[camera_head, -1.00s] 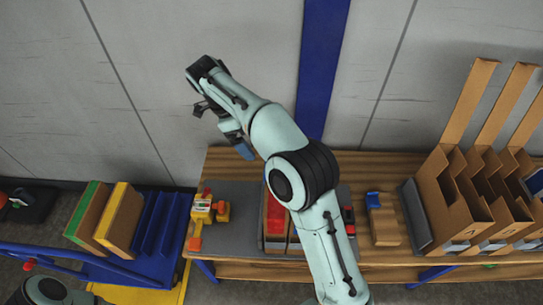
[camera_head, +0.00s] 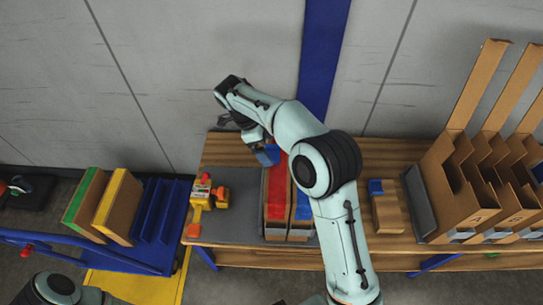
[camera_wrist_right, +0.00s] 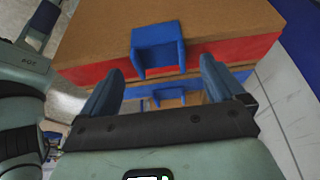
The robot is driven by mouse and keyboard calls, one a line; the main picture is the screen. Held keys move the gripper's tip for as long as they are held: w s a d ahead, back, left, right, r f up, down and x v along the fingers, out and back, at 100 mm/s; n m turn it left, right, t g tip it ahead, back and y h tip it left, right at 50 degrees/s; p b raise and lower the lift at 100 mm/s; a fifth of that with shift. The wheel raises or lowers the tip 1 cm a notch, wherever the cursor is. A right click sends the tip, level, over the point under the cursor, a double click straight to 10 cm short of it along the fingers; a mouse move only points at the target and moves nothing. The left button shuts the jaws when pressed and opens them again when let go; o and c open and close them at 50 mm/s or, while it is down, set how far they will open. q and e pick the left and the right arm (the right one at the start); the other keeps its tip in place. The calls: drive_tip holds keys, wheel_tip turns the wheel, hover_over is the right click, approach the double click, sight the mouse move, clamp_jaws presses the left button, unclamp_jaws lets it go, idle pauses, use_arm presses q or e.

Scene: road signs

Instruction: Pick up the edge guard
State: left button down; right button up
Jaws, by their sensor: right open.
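A blue U-shaped clip, which looks like the edge guard (camera_wrist_right: 158,47), sits on the edge of a brown board with a red side (camera_wrist_right: 95,75) in the right wrist view. My right gripper (camera_wrist_right: 160,82) is open, its two blue fingers on either side of the clip's line, just short of it; nothing is between them. My left gripper is out of view.
The wooden bench (camera_head: 390,152) also holds an orange and yellow tool (camera_head: 200,195), a wooden block with a blue piece (camera_head: 384,210) and a cardboard divider rack (camera_head: 450,190) at right. A blue cart (camera_head: 150,258) with boards stands at left. A wall is behind.

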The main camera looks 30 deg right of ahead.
drive_tip(key=shift+s+d+f, duration=0.15)
drive_tip(key=shift+d+f, duration=0.05)
drive_tip(key=shift+f, duration=0.35)
drive_tip(key=c, duration=1.1)
drive_tip(key=shift+r, duration=0.1)
drive_tip(key=shift+c, duration=0.2)
